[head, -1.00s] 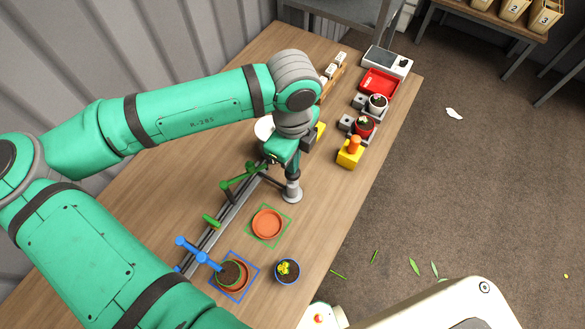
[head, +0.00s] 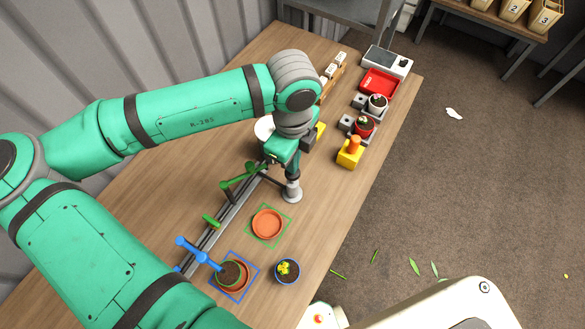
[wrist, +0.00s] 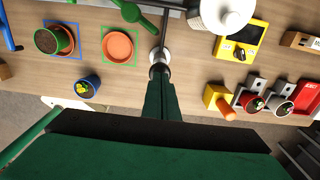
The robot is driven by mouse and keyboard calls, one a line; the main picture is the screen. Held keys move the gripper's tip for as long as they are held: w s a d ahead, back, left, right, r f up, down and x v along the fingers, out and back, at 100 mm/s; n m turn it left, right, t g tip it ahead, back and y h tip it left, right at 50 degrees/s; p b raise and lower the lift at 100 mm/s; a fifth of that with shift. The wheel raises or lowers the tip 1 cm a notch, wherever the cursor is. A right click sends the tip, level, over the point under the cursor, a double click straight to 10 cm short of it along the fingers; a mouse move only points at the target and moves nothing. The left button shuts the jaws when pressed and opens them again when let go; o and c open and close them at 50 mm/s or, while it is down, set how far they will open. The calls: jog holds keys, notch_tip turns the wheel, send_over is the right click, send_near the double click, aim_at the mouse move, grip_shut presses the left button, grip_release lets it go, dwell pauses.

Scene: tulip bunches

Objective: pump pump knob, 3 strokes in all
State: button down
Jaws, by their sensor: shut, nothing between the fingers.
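The pump (head: 292,194) is a grey post on a round pale base, standing on the wooden table near the rail. In the wrist view its round base (wrist: 160,56) shows just beyond my fingertips, with the dark knob (wrist: 158,70) on top. My gripper (head: 293,174) points down directly over the pump, and its fingers are shut with nothing between them. In the wrist view the green fingers (wrist: 162,82) end at the knob. They look very close to it or touching; I cannot tell which. The fingers partly hide the knob.
A yellow block with an orange knob (head: 349,154) stands to the right. Potted plants (head: 364,127) and a red tray (head: 380,82) are farther back. A grey rail (head: 218,228) with green and blue handles lies left. An orange saucer (head: 267,224) and a blue pot (head: 287,271) are nearer.

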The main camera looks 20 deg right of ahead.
jog(key=shift+f, duration=0.1)
jog(key=shift+f, duration=1.7)
jog(key=shift+r, duration=3.15)
